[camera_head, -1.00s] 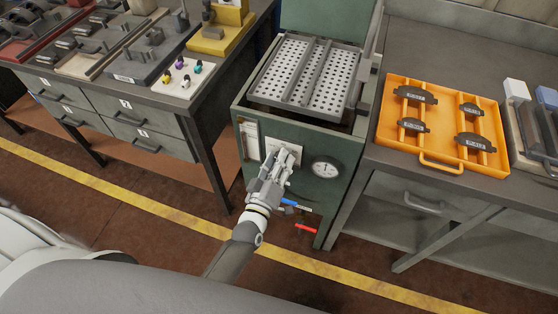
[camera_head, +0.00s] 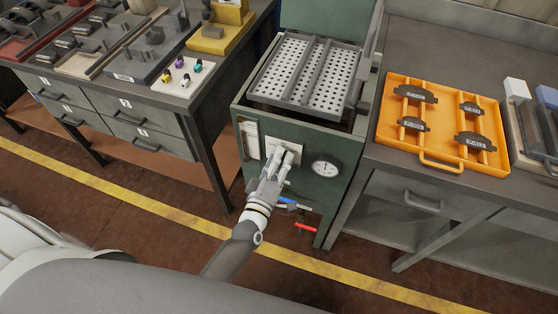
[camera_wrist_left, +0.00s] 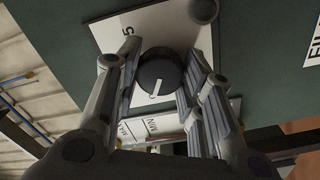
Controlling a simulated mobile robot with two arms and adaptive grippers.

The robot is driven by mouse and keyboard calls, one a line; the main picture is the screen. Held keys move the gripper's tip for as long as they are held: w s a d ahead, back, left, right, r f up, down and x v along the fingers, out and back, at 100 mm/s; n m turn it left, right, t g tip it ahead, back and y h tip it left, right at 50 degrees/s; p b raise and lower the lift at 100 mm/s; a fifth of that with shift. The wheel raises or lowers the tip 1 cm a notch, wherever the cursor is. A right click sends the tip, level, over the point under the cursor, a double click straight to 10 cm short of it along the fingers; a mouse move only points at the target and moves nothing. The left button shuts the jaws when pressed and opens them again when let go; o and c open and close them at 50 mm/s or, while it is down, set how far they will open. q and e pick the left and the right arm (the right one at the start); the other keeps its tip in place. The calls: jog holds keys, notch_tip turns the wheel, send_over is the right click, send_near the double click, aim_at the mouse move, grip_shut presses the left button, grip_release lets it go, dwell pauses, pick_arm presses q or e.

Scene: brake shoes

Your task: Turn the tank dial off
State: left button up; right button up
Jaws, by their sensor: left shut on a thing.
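The green tank (camera_head: 325,195) stands in the middle of the head view. The tank dial (camera_wrist_left: 160,73) is a round black knob with a white pointer line, on a white plate (camera_wrist_left: 165,28) on the tank's front. In the wrist view the pointer aims toward the bottom of the picture, near a "0" mark. My left gripper (camera_head: 283,158) reaches the white plate and hides the dial in the head view. In the wrist view its fingers (camera_wrist_left: 158,80) are shut on the dial, one on each side. My right gripper is not in view.
A round gauge (camera_head: 325,169) sits right of the dial. A blue-handled valve (camera_head: 288,201) and a red-handled one (camera_head: 305,227) are below. A perforated tray (camera_head: 307,72) lies in the tank's open top. An orange tray (camera_head: 441,160) with brake shoes is on the right bench.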

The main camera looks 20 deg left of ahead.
pick_arm(q)
jog(key=o, duration=1)
jog(key=shift+o, duration=0.2)
jog(key=s, duration=1.2)
jog(key=shift+a, duration=0.25)
